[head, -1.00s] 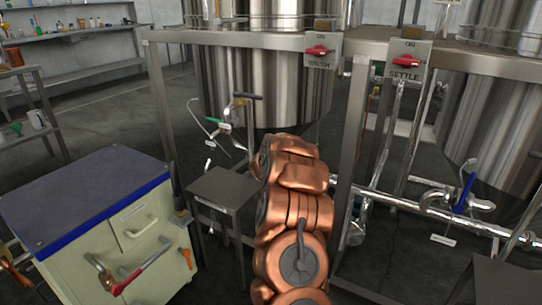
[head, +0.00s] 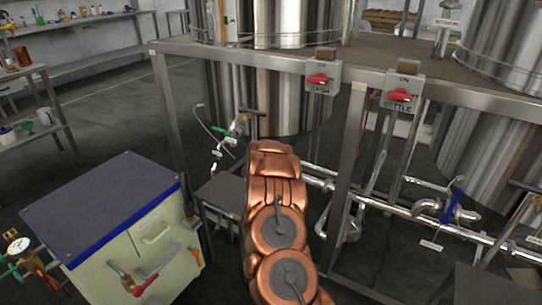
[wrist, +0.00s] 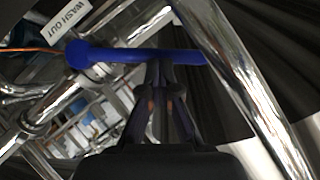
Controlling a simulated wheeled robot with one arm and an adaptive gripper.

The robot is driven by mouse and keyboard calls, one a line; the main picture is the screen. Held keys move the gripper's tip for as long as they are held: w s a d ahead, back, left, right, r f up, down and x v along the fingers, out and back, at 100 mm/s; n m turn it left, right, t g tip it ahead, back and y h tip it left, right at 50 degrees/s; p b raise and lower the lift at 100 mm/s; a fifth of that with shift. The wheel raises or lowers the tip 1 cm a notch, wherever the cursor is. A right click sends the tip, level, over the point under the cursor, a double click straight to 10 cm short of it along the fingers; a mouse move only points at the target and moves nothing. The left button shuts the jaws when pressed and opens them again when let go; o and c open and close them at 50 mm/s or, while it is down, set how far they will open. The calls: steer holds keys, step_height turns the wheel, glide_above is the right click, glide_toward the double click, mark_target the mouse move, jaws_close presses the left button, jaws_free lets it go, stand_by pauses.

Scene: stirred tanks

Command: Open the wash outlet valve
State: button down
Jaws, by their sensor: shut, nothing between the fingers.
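In the wrist view, a blue lever handle (wrist: 125,54) lies roughly level across the upper middle, its rounded end at left. A white tag reading "WASH OUT" (wrist: 68,16) is at upper left. My gripper (wrist: 160,68) is shut and empty, its fingertips at the lower edge of the blue handle; I cannot tell whether they touch it. In the head view my copper arm hides the gripper and this valve. The wash tank (head: 265,85) stands behind the frame, with a "WASH" switch box (head: 322,75) on the front rail.
Shiny pipes (wrist: 250,90) run close beside the handle. In the head view, another blue lever (head: 453,203) is on the right piping, and a "SETTLE" box (head: 403,92) is on the rail. A cabinet (head: 100,205) stands left. A steel post (head: 345,175) stands right of my arm.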

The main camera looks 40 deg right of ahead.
steer(key=w+f+g+p, duration=0.1)
steer(key=p, duration=0.6)
steer(key=shift+w+a+n+p, duration=0.15)
steer(key=shift+w+n+p, duration=0.05)
steer(key=shift+n+p, duration=0.2)
steer(key=shift+w+f+p, duration=0.2)
steer(key=shift+f+p, duration=0.15)
stand_by(0.3)
steer(key=shift+a, duration=0.1)
